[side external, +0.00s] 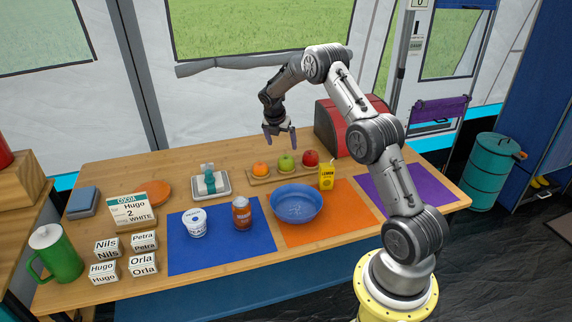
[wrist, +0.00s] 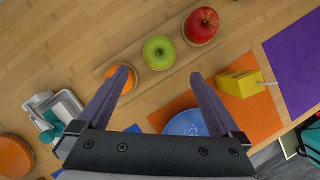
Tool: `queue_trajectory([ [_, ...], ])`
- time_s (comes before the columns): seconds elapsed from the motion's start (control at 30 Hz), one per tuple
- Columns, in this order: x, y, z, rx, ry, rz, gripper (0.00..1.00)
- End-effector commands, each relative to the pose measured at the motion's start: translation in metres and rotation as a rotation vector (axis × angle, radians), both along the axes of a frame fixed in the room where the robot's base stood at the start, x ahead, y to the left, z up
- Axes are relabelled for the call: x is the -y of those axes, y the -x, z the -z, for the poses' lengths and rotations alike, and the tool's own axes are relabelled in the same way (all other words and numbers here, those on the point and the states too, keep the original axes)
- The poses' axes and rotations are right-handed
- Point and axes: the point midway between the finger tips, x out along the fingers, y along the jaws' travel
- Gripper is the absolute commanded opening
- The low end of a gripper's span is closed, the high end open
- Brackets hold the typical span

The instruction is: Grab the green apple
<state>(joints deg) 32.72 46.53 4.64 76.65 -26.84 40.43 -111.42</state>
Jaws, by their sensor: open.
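The green apple (side external: 286,162) sits in the middle of a wooden tray (side external: 258,180), between an orange (side external: 260,168) and a red apple (side external: 310,158). In the wrist view the green apple (wrist: 159,52) shows just beyond the fingertips, between their lines. The red apple (wrist: 201,26) is up and right of it; the orange (wrist: 126,79) is partly hidden behind the left finger. My gripper (side external: 281,135) is open and empty, pointing down above the tray and apart from the fruit. Its two fingers (wrist: 160,84) are spread wide in the wrist view.
A yellow lemon carton (side external: 326,177) and a blue bowl (side external: 296,204) stand in front of the tray. A red bread box (side external: 345,128) is behind right. A jar (side external: 241,213) and white cup (side external: 196,223) stand on the blue mat (side external: 215,256).

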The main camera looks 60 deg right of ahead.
Motion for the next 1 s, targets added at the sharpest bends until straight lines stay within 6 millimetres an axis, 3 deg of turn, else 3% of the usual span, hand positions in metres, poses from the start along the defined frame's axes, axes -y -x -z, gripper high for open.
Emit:
queue_trajectory([
  [0.23,0.017,-0.002,0.042,0.000,-0.001,0.000,1.00],
  [0.53,0.025,-0.003,0.063,0.000,-0.001,0.000,1.00],
  [0.8,0.039,-0.005,0.097,0.001,0.000,0.001,1.00],
  [1.0,0.042,-0.005,0.103,0.002,0.001,-0.001,1.00],
])
